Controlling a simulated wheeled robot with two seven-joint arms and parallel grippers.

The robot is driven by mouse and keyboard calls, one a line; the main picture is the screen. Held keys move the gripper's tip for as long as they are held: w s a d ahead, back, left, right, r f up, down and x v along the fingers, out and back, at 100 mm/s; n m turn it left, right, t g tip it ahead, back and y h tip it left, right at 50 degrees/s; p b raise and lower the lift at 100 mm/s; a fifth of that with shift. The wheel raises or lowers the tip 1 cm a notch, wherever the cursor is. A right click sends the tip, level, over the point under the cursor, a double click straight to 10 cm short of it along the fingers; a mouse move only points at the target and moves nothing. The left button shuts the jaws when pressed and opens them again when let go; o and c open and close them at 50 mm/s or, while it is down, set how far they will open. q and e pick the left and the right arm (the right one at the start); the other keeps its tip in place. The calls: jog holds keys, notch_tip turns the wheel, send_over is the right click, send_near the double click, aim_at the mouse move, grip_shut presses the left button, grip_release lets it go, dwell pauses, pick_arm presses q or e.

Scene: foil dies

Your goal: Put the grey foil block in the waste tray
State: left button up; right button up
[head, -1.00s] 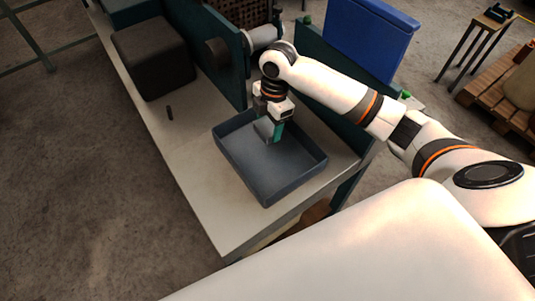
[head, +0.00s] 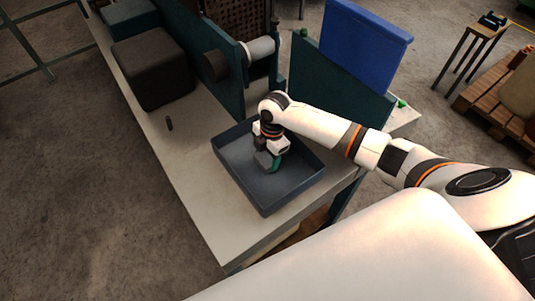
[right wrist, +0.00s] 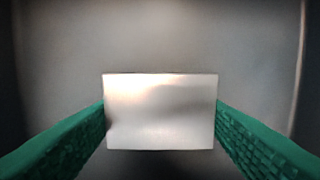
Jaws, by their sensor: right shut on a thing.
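The grey foil block (right wrist: 160,112) is between the green fingers of my right gripper (right wrist: 160,125) in the right wrist view, with a finger against each side. In the head view the right gripper (head: 270,164) points down inside the dark blue-grey waste tray (head: 235,183), within its walls. The block (head: 262,159) shows only in part there, beside the green finger. I cannot tell whether the block touches the tray floor. My left gripper is not in view.
The tray stands on a pale bench (head: 200,190). A dark box (head: 152,68) and a small brown peg (head: 169,123) are to the left. A green machine frame with a roller (head: 261,48) and a blue panel (head: 365,40) stand behind.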

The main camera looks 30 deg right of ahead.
jog(key=shift+f, duration=0.1)
jog(key=o, duration=0.9)
jog(key=shift+o, duration=0.2)
notch_tip(320, 180, up, 12)
jog(key=d+b, duration=0.1)
jog(key=shift+d, duration=0.2)
jog(key=shift+w, duration=0.1)
